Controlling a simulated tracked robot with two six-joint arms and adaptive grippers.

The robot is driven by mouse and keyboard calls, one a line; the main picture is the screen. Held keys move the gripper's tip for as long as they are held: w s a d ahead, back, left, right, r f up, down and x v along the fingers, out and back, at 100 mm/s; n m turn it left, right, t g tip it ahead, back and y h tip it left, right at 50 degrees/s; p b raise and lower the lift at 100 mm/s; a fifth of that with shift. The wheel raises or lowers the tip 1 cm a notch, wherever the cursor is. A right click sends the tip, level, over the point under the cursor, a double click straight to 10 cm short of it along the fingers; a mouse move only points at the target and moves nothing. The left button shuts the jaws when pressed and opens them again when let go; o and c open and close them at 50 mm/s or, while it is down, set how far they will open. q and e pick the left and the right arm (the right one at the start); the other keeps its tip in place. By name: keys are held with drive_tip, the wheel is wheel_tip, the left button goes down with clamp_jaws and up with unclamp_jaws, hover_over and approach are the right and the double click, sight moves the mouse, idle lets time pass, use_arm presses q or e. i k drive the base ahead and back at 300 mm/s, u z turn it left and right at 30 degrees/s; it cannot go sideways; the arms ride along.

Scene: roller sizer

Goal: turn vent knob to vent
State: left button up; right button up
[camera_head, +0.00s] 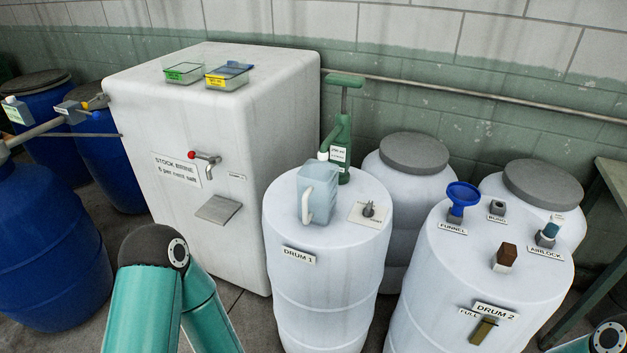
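A small dark knob (370,210) stands on a pale square plate on the right part of the top of the white drum marked DRUM 1 (325,268). It looks like the vent knob, but the plate's lettering is too small to read, so its setting cannot be told. A clear jug (317,190) with a white handle stands left of it on the same drum top. My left arm shows only teal links and a dark joint at the bottom left; its gripper is out of view. Only a bit of my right arm shows at the bottom right corner; its gripper is out of view.
A green hand pump (341,135) rises behind the jug. DRUM 2 (475,265) at right carries a blue funnel (462,197), a bung (497,208), a brown-topped block (505,257) and an airlock (548,234). A large white brine tank (225,130) with a red-handled tap stands at left.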

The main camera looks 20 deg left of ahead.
sight(367, 210)
drive_tip(key=u, duration=0.2)
drive_tip(key=i, duration=0.6)
drive_tip(key=u, duration=0.45)
drive_tip(key=k, duration=0.9)
drive_tip(key=u, duration=0.2)
drive_tip(key=i, duration=0.9)
drive_tip(key=z, duration=0.1)
